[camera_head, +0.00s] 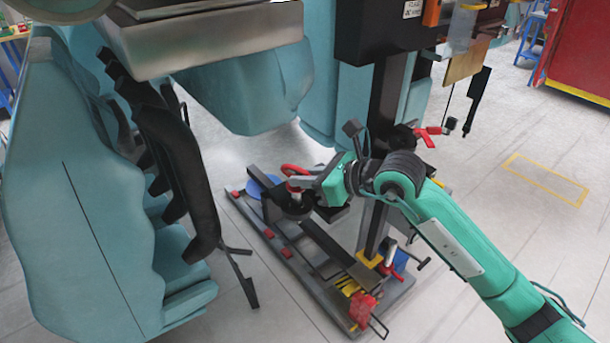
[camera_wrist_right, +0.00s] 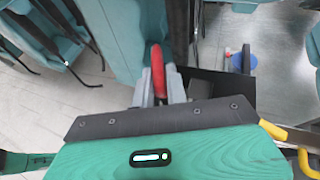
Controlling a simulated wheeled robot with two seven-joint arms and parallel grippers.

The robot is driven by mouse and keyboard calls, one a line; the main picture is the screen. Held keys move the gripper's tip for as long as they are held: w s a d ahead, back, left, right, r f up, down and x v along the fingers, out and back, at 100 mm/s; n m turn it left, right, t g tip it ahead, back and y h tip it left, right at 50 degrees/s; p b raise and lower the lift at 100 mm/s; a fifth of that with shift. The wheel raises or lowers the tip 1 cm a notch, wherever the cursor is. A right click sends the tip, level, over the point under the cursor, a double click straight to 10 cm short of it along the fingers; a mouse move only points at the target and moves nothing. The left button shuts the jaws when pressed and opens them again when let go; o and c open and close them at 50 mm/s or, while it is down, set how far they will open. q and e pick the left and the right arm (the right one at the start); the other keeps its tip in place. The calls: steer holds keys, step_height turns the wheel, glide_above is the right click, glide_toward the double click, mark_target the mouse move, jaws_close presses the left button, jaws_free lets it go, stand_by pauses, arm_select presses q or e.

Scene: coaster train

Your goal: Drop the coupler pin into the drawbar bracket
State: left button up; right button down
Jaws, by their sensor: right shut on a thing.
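My right gripper (camera_head: 300,184) reaches in from the right on its green arm, over the low cart. It is shut on a red piece (camera_head: 294,169), which I take to be the coupler pin's handle. In the right wrist view the red handle (camera_wrist_right: 157,70) stands up between the grey fingers (camera_wrist_right: 160,88). The pin's lower part is hidden. A dark, rounded fitting (camera_head: 290,207) lies just below the gripper and may be the drawbar bracket. I cannot tell whether the pin touches it. My left gripper is not in view.
The grey cart frame (camera_head: 287,277) carries a black post (camera_head: 384,150), a blue disc (camera_head: 262,186) and red blocks. Teal coaster seats (camera_head: 85,210) with black restraints stand close on the left. Another teal car body (camera_head: 245,88) hangs above. Floor at the right is open.

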steer(key=shift+f+b, duration=0.85)
steer(key=shift+f, duration=0.3)
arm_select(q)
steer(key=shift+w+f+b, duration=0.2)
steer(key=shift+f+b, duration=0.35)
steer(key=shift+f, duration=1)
arm_select(e)
steer(key=shift+f, duration=0.65)
steer(key=c, duration=1.3)
jaws_free()
steer(key=shift+s+d, duration=0.15)
steer(key=shift+d, duration=0.15)
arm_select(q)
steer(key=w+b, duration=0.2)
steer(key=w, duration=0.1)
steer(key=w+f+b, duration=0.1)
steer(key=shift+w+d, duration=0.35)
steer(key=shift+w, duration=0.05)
arm_select(e)
steer(key=v, duration=1.3)
steer(key=shift+r, duration=0.25)
